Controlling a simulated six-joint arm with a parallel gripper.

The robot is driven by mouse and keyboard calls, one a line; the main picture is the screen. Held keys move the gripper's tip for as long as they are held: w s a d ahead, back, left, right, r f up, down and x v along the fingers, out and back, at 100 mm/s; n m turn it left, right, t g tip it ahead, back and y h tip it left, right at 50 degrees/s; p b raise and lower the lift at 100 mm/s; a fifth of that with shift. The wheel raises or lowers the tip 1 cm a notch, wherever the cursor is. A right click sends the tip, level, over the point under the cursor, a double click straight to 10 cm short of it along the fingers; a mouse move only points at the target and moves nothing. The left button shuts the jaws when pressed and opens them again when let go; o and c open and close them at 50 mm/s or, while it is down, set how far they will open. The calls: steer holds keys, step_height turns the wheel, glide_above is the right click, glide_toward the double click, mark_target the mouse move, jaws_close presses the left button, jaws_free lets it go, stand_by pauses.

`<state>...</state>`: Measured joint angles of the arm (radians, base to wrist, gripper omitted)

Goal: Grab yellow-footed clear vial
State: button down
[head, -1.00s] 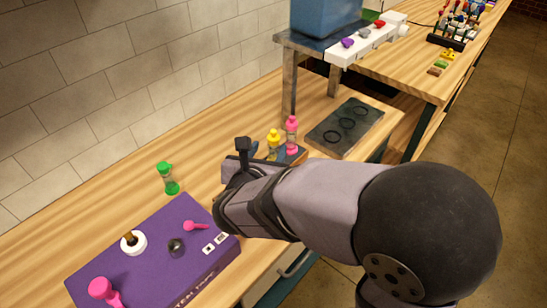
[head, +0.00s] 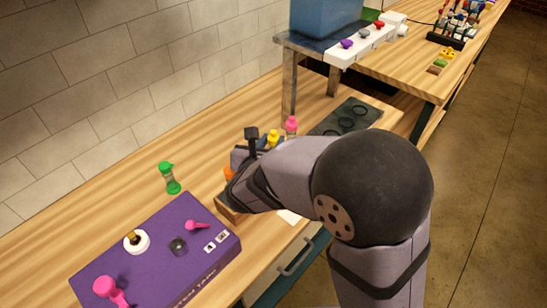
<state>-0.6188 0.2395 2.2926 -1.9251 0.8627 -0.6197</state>
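A vial with a yellow top (head: 272,138) stands at the back of the bench. Only its upper part shows in the head view; my arm hides its lower part and foot. My gripper (head: 240,160) is just left of it and points away from the camera. Its fingers are mostly hidden behind my wrist, so I cannot see whether they are open or shut or touching anything. A pink-topped vial (head: 291,125) stands just right of the yellow one. An orange piece (head: 229,173) shows at the left edge of my wrist.
A wooden rack (head: 230,212) shows under my wrist. A purple box (head: 160,250) with knobs is at front left. A dark plate with rings (head: 350,117) lies behind my arm. Bare bench lies along the wall.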

steer(key=shift+r, duration=0.1)
stand_by(0.3)
step_height(320, 180, up, 10)
stand_by(0.6)
